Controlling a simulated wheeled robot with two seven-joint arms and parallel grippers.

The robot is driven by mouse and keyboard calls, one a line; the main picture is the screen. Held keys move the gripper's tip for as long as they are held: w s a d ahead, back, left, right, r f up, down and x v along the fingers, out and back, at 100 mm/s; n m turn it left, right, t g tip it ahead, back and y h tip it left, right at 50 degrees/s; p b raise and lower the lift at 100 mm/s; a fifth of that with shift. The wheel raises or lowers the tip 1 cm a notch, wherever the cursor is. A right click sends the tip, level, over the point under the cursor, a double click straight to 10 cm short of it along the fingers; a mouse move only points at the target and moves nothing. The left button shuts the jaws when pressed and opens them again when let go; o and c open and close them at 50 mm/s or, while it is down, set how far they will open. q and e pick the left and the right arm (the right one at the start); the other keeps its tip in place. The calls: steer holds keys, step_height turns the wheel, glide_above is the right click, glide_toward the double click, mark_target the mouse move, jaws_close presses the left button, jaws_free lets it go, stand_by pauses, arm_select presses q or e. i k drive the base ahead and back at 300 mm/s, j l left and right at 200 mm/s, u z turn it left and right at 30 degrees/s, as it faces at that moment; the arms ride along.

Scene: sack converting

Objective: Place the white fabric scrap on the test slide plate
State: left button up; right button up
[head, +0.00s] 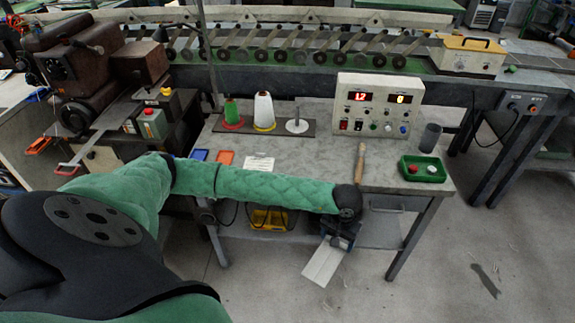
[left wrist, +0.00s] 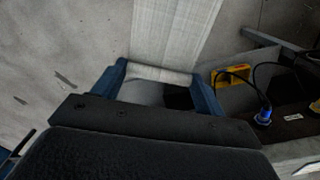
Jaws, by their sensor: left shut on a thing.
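My left gripper (head: 336,236) hangs in front of the table's front edge. It is shut on the white fabric scrap (head: 324,263), a pale strip that hangs down from the jaws over the floor. In the left wrist view the scrap (left wrist: 175,35) runs out from between the two blue fingers (left wrist: 162,78). A grey flat plate (head: 108,122) with a red handle lies on the machine at the left, away from the gripper; I cannot tell if it is the test slide plate. My right gripper is out of view.
The grey table (head: 310,125) holds thread cones (head: 264,110), a control box (head: 377,105), a wooden-handled tool (head: 359,163), a green tray (head: 423,169) and a dark cup (head: 430,138). Blue and orange pieces and a white sheet (head: 259,163) lie near its front left. A yellow item (head: 268,220) is below.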

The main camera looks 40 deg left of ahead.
mark_target(116, 116)
steer(key=k+j, duration=0.15)
steer(key=j, duration=0.2)
steer(key=k+j, duration=0.2)
steer(key=j, duration=0.15)
steer(key=k+j, duration=0.15)
steer(key=j, duration=0.15)
steer(key=k+j, duration=0.2)
steer(key=j, duration=0.15)
